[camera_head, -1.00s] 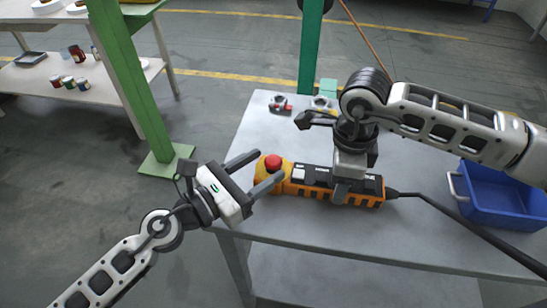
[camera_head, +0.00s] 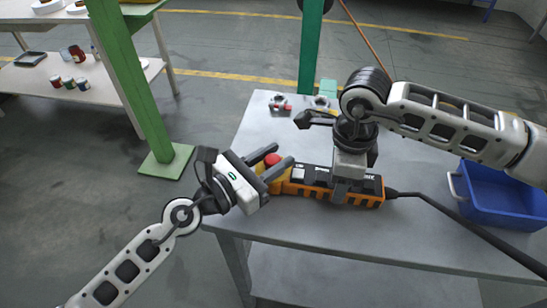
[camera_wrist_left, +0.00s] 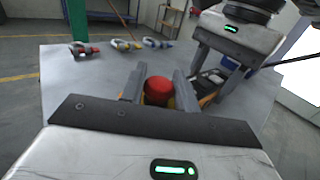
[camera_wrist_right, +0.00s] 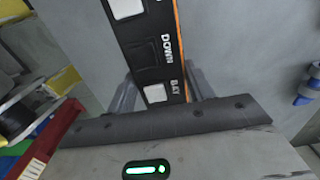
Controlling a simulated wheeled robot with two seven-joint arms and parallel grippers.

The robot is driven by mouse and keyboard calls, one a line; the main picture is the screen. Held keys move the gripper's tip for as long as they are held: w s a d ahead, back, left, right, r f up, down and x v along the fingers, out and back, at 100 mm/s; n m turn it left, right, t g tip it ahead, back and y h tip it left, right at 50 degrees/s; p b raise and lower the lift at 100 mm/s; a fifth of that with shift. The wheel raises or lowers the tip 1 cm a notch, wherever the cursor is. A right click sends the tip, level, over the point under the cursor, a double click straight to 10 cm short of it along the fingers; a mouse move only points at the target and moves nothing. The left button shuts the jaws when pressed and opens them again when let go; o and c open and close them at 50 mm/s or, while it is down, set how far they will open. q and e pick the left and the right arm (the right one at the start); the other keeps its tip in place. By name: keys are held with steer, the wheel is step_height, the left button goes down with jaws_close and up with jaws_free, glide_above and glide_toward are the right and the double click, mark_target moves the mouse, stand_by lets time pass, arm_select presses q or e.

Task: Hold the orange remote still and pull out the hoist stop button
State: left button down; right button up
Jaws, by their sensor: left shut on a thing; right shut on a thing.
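The orange and black remote (camera_head: 318,181) lies on the grey table, its black cable leaving to the right. The red stop button (camera_head: 272,159) sits on the yellow left end of the remote. My left gripper (camera_head: 276,162) is shut on the red button, with a finger on each side of it; the left wrist view shows the red button (camera_wrist_left: 159,90) between the fingers. My right gripper (camera_head: 347,187) is shut on the remote's body from above; the right wrist view shows the remote's face (camera_wrist_right: 155,50) with DOWN lettering between the fingers.
A blue bin (camera_head: 495,195) stands at the right of the table (camera_head: 300,240). Small shackle-like fittings (camera_head: 280,103) lie at the table's back edge. A green post (camera_head: 130,80) stands at the left, with a shelf of cans (camera_head: 68,83) beyond.

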arm_select(q)
steer(key=shift+r, duration=0.45)
steer(key=c, duration=1)
jaws_free()
steer(key=shift+c, duration=0.2)
steer(key=shift+s+a+f, duration=0.1)
steer(key=shift+s+a, duration=0.05)
steer(key=shift+s, duration=0.05)
steer(key=v, duration=1.1)
steer(key=shift+s+a, duration=0.15)
steer(key=shift+a, duration=0.05)
arm_select(e)
steer(key=o, duration=1.4)
